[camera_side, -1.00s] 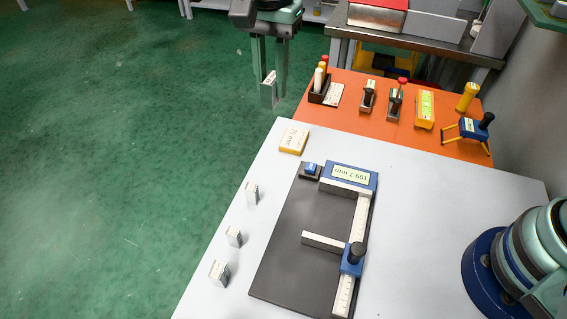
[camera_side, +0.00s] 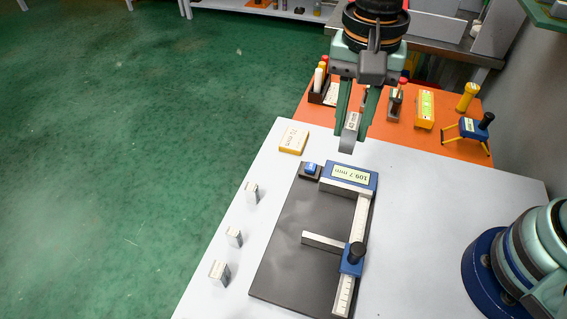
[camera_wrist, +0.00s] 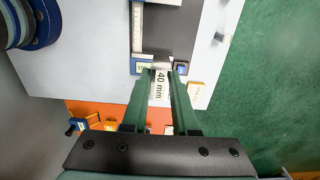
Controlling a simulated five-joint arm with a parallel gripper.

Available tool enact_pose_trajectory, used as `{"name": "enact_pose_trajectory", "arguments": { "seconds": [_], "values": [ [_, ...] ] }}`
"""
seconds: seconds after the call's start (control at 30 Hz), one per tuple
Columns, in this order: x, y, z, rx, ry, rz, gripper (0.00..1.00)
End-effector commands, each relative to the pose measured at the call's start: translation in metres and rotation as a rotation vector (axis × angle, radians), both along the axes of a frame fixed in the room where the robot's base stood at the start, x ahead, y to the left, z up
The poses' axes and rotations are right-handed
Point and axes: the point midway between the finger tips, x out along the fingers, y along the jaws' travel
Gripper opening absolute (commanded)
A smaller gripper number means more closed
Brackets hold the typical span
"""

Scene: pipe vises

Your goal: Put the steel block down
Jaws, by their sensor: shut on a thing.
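The steel block (camera_side: 350,134) is a small grey piece with a white label on it. It hangs between the fingers of my gripper (camera_side: 358,115), which is shut on it, above the back part of the white table in the side view. In the wrist view the block (camera_wrist: 160,86) sits between the two green fingers, and its label reads 40 mm. The block's lower end is just behind the blue display of the measuring device (camera_side: 352,176) in the side picture. The exact height above the table cannot be told.
The measuring device has a dark plate (camera_side: 285,235) and a slide with a black knob. Three small steel blocks (camera_side: 234,236) stand along the table's left edge. A yellow labelled block (camera_side: 293,141) lies behind them. An orange surface (camera_side: 405,140) holds several tools. Bare white table (camera_side: 430,220) lies right.

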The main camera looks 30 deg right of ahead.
Motion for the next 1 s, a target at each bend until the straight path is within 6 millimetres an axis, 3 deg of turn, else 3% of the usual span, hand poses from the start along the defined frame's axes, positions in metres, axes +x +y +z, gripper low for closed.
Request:
{"name": "enact_pose_trajectory", "arguments": {
  "seconds": [0.4, 1.0],
  "values": [
    [0.000, 0.000, -0.102, -0.004, 0.005, 0.000, 0.00],
    [0.000, 0.000, -0.167, -0.001, 0.001, -0.001, 0.00]
  ]
}}
